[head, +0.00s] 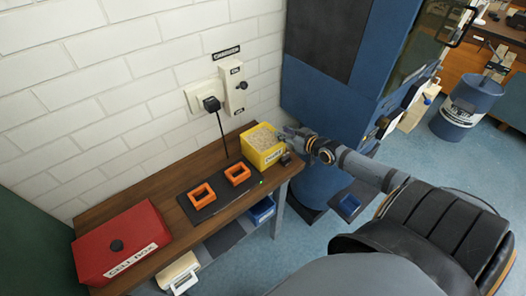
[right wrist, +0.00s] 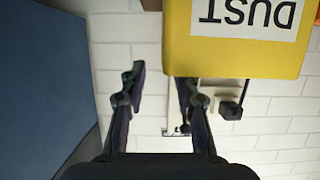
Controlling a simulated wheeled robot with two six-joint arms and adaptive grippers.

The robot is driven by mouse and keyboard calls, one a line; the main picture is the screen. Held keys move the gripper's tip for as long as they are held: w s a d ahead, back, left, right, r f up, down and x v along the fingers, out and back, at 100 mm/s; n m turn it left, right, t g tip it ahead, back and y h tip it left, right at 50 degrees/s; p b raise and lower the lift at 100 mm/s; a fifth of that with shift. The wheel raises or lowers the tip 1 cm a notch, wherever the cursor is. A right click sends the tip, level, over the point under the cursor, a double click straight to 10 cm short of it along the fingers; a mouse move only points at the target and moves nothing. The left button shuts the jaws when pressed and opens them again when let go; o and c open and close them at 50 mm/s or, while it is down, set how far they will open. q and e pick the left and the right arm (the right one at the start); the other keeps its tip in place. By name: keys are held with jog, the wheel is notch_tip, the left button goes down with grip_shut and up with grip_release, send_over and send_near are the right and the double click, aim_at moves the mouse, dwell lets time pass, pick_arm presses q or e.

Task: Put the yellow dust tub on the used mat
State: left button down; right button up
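The yellow dust tub (head: 270,158) stands at the right end of the wooden bench, filled with pale grainy stuff. Its DUST label shows upside down on the tub (right wrist: 290,62) in the right wrist view. My right gripper (head: 284,137) is at the tub's right side, near its rim. In the right wrist view the fingers of my right gripper (right wrist: 162,88) are apart with nothing between them; one is close to the tub's edge, and I cannot tell whether it touches. No mat is readably marked as used. My left gripper is not in view.
A dark mat (head: 220,205) with two orange frames (head: 202,195) lies left of the tub. A red cell box (head: 120,243) sits at the bench's left end. A charger (head: 235,88) with a hanging cable is on the wall behind. A blue cabinet (head: 320,110) stands right of the bench.

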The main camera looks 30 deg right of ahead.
jog(key=b+x, duration=0.2)
jog(key=x, duration=0.2)
jog(key=shift+w+a+f+b, duration=0.1)
jog(key=shift+w+a+b, duration=0.2)
jog(key=shift+b, duration=0.1)
jog(key=shift+w+f, duration=0.1)
jog(key=shift+w, duration=0.15)
jog(key=shift+s, duration=0.1)
jog(key=shift+s, duration=0.1)
jog(key=shift+c, duration=1)
grip_shut()
